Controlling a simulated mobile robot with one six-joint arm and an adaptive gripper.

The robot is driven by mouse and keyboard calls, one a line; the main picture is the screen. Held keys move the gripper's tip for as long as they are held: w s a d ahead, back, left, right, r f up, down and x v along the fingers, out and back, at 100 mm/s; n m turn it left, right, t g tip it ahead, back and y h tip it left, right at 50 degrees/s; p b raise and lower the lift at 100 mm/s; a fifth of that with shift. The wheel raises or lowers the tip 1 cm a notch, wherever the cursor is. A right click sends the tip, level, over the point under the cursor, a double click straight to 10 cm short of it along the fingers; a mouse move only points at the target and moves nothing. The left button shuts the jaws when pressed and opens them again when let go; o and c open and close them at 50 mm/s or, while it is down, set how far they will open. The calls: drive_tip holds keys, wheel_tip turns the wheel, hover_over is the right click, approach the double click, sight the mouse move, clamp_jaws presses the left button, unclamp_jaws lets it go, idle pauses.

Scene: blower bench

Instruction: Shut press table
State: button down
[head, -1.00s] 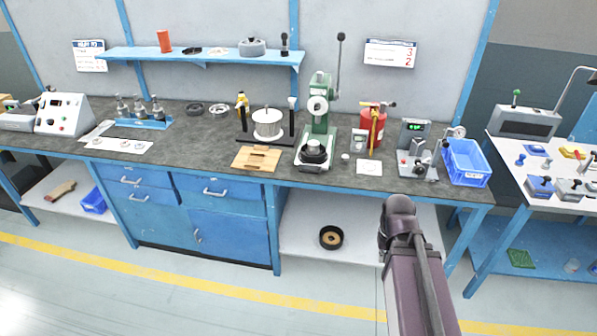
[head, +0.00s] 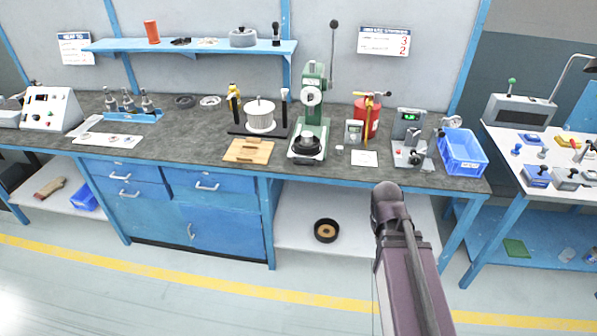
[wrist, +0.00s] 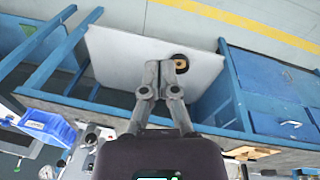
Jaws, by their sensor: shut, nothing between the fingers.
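The green press (head: 313,108) stands upright on the workbench near the middle of the head view, its lever pointing up. Its pale table (head: 307,156) juts toward the bench's front edge and carries a round black fixture (head: 307,144). I cannot tell how far the table is pulled out. My gripper (wrist: 167,66) is shut and empty in the wrist view, in front of the lower shelf and apart from the press. In the head view only my arm shows, at lower right; the gripper cannot be made out there.
A wooden board (head: 248,151) lies left of the press, with a white cylinder on a black stand (head: 261,116) behind it. A red canister (head: 366,118), a gauge stand (head: 408,146) and a blue bin (head: 461,152) stand to the right. A black ring-shaped part (head: 327,230) lies on the lower shelf.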

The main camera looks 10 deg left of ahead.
drive_tip(key=w+a+f+n+t+h+b, duration=0.2)
drive_tip(key=w+a+n+t+b, duration=0.25)
drive_tip(key=w+n, duration=0.35)
drive_tip(key=w+a+f+n+t+h+b, duration=0.1)
drive_tip(key=w+a+f+n+t+b, duration=0.25)
drive_tip(key=w+n+b, duration=0.45)
drive_tip(key=w+a+n+t+y+b, duration=0.1)
drive_tip(key=w+a+n+t+b, duration=0.1)
drive_tip(key=a+n, duration=0.6)
drive_tip(key=w+a+r+n+t+y+b, duration=0.1)
drive_tip(key=w+a+n+t+y+b, duration=0.1)
drive_tip(key=w+a+n, duration=0.4)
drive_tip(key=a+n+t+b, duration=0.1)
drive_tip(key=a+n+t, duration=0.1)
drive_tip(key=a, duration=0.5)
drive_tip(key=shift+n+t+y+b, duration=0.3)
drive_tip(key=shift+n+t+b, duration=0.1)
drive_tip(key=shift+n, duration=0.2)
drive_tip(key=shift+w+r, duration=0.1)
drive_tip(key=w+f+b, duration=0.1)
drive_tip(key=w, duration=0.3)
drive_tip(key=w+f, duration=0.1)
drive_tip(key=w, duration=0.4)
drive_tip(key=w+b, duration=0.1)
drive_tip(key=w, duration=0.3)
drive_tip(key=shift+w+d+f+b, duration=0.3)
drive_tip(key=shift+w+d+f, duration=0.05)
drive_tip(key=shift+f, duration=0.05)
